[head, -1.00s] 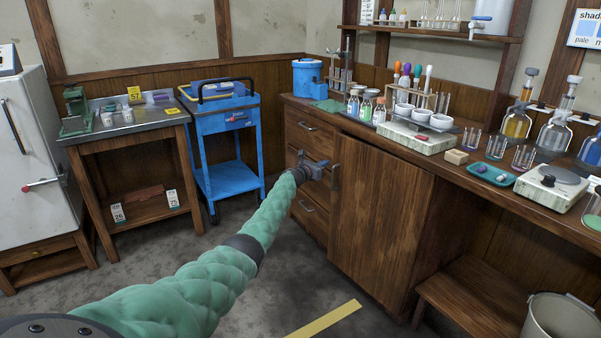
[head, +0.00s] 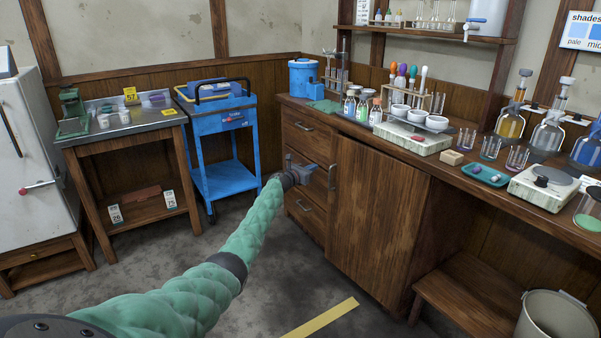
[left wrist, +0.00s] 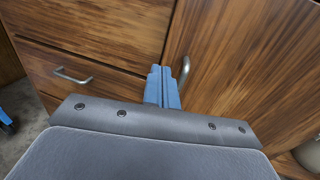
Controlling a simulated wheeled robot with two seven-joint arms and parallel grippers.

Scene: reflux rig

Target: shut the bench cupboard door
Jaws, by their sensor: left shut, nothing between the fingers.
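The brown wooden cupboard door (head: 376,215) is under the bench, right of the drawers, and looks flush or nearly flush with the bench front; a small gap cannot be ruled out. Its upright metal handle (head: 332,178) is at its left edge and also shows in the left wrist view (left wrist: 184,72). My left gripper (head: 312,171) is in front of the drawers, just left of the handle. Its blue fingers (left wrist: 162,87) are together, empty, and seem apart from the handle. Whether they touch the bench front is unclear. My right gripper is out of view.
Drawers with metal handles (head: 304,126) are left of the door. The bench top (head: 455,180) carries glassware, racks and a scale. A low wooden shelf (head: 460,290) and a bucket (head: 556,318) are right of the door. A blue cart (head: 222,125) stands left. Floor before the door is clear.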

